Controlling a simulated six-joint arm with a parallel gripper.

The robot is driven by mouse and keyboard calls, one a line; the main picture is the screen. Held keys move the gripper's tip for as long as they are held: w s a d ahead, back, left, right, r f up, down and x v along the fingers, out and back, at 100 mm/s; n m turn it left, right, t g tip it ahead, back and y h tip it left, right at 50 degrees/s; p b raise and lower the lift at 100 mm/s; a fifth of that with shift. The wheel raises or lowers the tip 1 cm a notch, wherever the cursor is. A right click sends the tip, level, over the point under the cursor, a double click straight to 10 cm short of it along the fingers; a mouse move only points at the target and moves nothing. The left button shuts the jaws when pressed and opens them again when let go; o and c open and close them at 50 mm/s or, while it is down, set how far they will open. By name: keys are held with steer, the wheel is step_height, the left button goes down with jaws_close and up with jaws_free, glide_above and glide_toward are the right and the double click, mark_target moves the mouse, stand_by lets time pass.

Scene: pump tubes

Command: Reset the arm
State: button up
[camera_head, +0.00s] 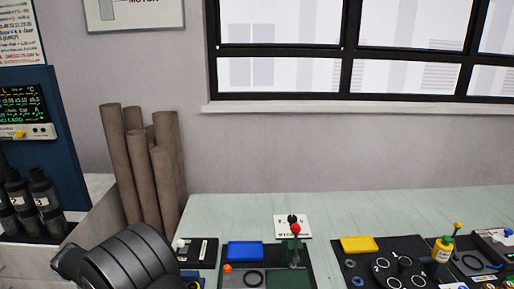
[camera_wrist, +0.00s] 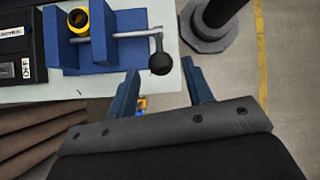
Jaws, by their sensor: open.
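My gripper (camera_wrist: 164,88) shows in the wrist view with its two blue fingers spread apart and nothing between them. It is over the edge of the pale table (camera_wrist: 155,88), close to a blue vise (camera_wrist: 68,52). The vise has a metal bar ending in a black ball knob (camera_wrist: 160,63) near the left fingertip; I cannot tell how far apart they are in depth. A yellow and black ring-shaped part (camera_wrist: 78,20) sits at the vise. In the head view my dark arm fills the lower left, and the gripper's fingers are out of sight.
The pale green table (camera_head: 390,210) carries a blue block (camera_head: 245,250), a red-knobbed lever (camera_head: 296,229), a yellow block (camera_head: 360,244) and a yellow bottle (camera_head: 442,248). Brown tubes (camera_head: 162,165) stand upright at the wall. A dark post base (camera_wrist: 207,30) stands on the floor.

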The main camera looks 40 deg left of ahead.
steer(key=x, duration=0.7)
steer(key=shift+w, duration=0.1)
steer(key=shift+w+d+f, duration=0.15)
steer(key=shift+w+d, duration=0.05)
steer(key=shift+w, duration=0.05)
steer(key=shift+w+d+r+g+y, duration=0.1)
steer(key=shift+d+r+g+y, duration=0.1)
steer(key=shift+g+y, duration=0.35)
steer(key=shift+w+d+r+g+y, duration=0.15)
steer(key=shift+r+g+y, duration=0.1)
steer(key=shift+g+y, duration=0.25)
steer(key=s+a+r+m+g+y, duration=0.1)
steer(key=s+r, duration=0.1)
steer(key=r, duration=0.9)
steer(key=s+a+r+y, duration=0.1)
steer(key=a+r, duration=0.1)
steer(key=r, duration=1)
steer(key=shift+s+a+m+g, duration=0.3)
steer(key=shift+s+m+g, duration=0.05)
steer(key=shift+m, duration=0.05)
